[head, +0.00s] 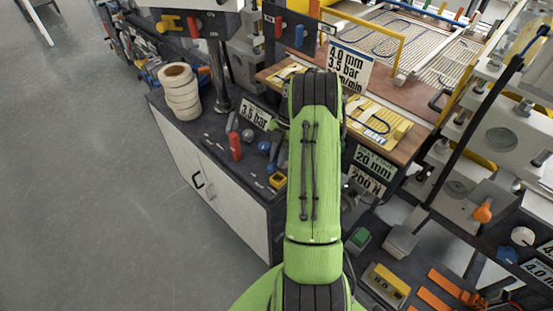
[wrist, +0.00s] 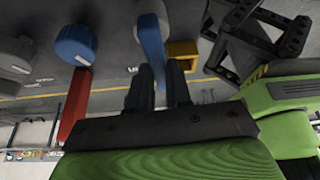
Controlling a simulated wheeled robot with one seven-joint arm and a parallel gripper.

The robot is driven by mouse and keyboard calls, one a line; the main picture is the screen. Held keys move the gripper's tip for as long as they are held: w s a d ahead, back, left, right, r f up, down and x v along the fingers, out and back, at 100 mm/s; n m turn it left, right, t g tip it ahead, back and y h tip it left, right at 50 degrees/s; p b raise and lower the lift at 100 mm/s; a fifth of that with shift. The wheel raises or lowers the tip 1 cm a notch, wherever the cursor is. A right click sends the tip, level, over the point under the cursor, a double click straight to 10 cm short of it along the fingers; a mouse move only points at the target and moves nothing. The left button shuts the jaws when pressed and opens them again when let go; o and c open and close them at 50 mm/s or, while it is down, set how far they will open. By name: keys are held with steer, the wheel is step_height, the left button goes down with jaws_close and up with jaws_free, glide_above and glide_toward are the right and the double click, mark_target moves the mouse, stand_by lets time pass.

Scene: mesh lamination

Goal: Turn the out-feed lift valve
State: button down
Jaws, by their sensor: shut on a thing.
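In the wrist view, a blue lever (wrist: 152,45) rises from a grey round base and reaches between the two dark fingers of my gripper (wrist: 158,88). My gripper is shut on this blue lever. No readable label shows beside it, so I cannot tell from marking alone that it is the out-feed lift valve. In the head view, my green arm hides the gripper.
A red handle (wrist: 75,105), a blue knob (wrist: 76,45) and a grey knob (wrist: 15,50) are left of the fingers. A yellow block (wrist: 182,50) is close on the right. In the head view, paper rolls (head: 179,88) stand on the dark counter.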

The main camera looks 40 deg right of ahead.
steer(key=n+b, duration=0.1)
steer(key=n, duration=0.1)
steer(key=s+n+g+b, duration=0.1)
steer(key=shift+d+f+n+h, duration=0.1)
steer(key=shift+d+n+h, duration=0.1)
steer(key=shift+n+h, duration=0.15)
steer(key=shift+s+d+n+g+h+b, duration=0.15)
steer(key=shift+n+g+b, duration=0.25)
steer(key=shift+n, duration=0.45)
steer(key=shift+s+d+n+g+h+b, duration=0.1)
steer(key=shift+s+n+g+h+b, duration=0.2)
steer(key=shift+n, duration=0.5)
steer(key=shift+w, duration=0.1)
steer(key=c, duration=1)
jaws_free()
steer(key=shift+c, duration=0.2)
steer(key=p+v, duration=1)
steer(key=v, duration=0.6)
steer(key=shift+d, duration=0.15)
